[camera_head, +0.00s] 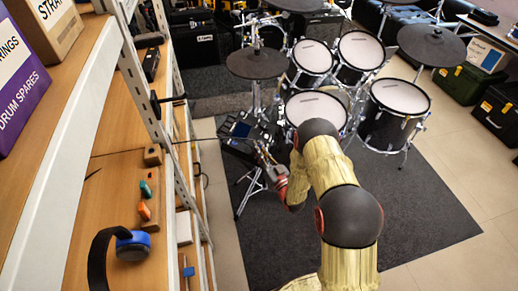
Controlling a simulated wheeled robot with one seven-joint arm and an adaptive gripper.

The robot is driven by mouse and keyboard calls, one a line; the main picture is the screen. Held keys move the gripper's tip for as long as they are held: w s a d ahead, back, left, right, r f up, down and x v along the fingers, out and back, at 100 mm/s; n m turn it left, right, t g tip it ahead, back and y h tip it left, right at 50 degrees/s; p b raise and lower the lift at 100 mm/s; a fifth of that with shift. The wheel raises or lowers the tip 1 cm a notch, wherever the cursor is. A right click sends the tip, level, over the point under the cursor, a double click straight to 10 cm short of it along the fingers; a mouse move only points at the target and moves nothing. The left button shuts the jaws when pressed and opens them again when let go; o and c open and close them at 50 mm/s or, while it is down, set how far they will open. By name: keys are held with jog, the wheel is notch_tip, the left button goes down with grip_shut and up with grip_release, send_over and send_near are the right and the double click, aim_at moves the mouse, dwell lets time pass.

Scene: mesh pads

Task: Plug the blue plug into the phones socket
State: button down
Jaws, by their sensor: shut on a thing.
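My gripper (262,151) is at the end of my arm in the middle of the head view, close to the right side of a dark drum module (239,129) on a stand. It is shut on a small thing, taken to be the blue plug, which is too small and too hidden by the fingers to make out. The phones socket cannot be picked out on the module at this size. I cannot tell whether the plug touches the module.
A wooden shelf on the left holds headphones with a blue earcup (133,246), a green piece (145,188) and an orange piece (144,210). A white shelf upright (150,95) stands left of the module. Drums (315,108) and cymbals (257,63) stand close behind my arm. Dark carpet (420,200) is clear at right.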

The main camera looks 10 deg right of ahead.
jog(key=shift+w+a+f+b, duration=0.1)
jog(key=shift+a+f+b, duration=0.15)
jog(key=shift+f+b, duration=0.4)
jog(key=c, duration=1.8)
grip_release()
jog(key=shift+o, duration=0.4)
jog(key=v, duration=1.2)
